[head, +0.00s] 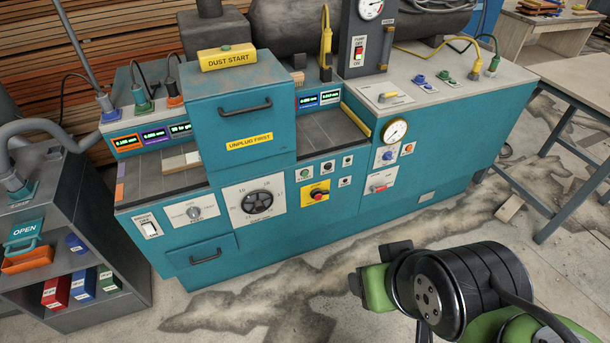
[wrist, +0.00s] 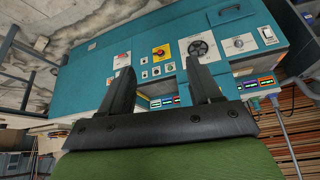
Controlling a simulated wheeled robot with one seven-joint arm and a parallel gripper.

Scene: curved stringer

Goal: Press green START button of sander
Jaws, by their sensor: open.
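The sander is a teal cabinet (head: 275,235) with a sloping front panel. A small round green button (head: 305,173) sits on that panel, above a yellow plate (head: 315,196) with a dark and red knob. Its lettering is too small to read. My gripper (wrist: 158,68) is open and empty, its two dark fingers spread towards the panel. The wrist view is upside down and shows the yellow plate (wrist: 160,51) and the small buttons (wrist: 156,71) between the fingers. In the head view my gripper is at lower right, well away from the panel.
Other small buttons (head: 327,164), a large dial (head: 257,203) and a white switch (head: 149,228) share the front. A yellow DUST START box (head: 228,57) is on top. A grey shelf (head: 75,235) stands left and a table (head: 575,85) right.

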